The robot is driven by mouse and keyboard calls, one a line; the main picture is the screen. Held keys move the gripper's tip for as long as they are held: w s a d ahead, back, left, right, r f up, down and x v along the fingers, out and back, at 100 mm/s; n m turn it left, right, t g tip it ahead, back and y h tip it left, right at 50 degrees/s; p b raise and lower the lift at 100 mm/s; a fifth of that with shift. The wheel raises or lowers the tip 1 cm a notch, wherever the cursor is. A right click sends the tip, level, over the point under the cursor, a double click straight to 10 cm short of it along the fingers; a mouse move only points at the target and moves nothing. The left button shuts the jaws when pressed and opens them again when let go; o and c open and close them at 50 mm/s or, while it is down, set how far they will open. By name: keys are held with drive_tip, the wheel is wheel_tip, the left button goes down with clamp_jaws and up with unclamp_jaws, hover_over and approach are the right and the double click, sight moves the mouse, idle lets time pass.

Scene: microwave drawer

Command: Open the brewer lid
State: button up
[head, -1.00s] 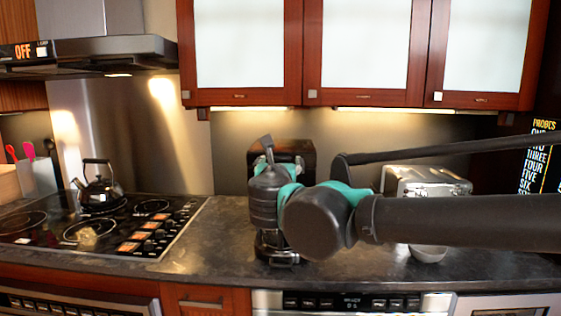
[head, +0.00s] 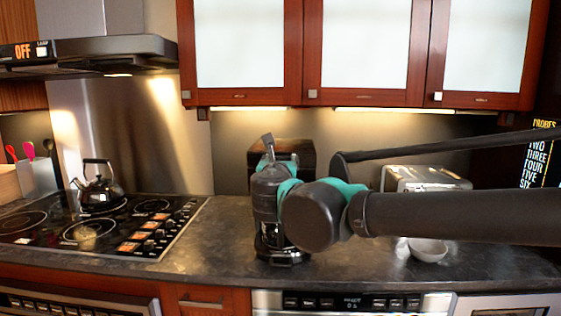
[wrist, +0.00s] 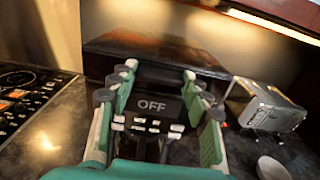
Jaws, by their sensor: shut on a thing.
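The brewer (head: 303,152) stands on the counter, a dark machine mostly hidden behind my arm in the head view. I cannot tell how far the lid is raised. My gripper (wrist: 152,90) has its green-padded fingers spread on the left and right of the brewer's upper front, shut on it at that width. The exact contact is hard to see.
A toaster (head: 425,179) and a white bowl (head: 428,250) are right of the brewer. A stovetop (head: 95,228) with a kettle (head: 97,186) is to the left. Wall cabinets (head: 365,50) hang above. The counter left of the brewer is clear.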

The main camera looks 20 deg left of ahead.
clamp_jaws()
drive_tip(key=shift+r, duration=0.15)
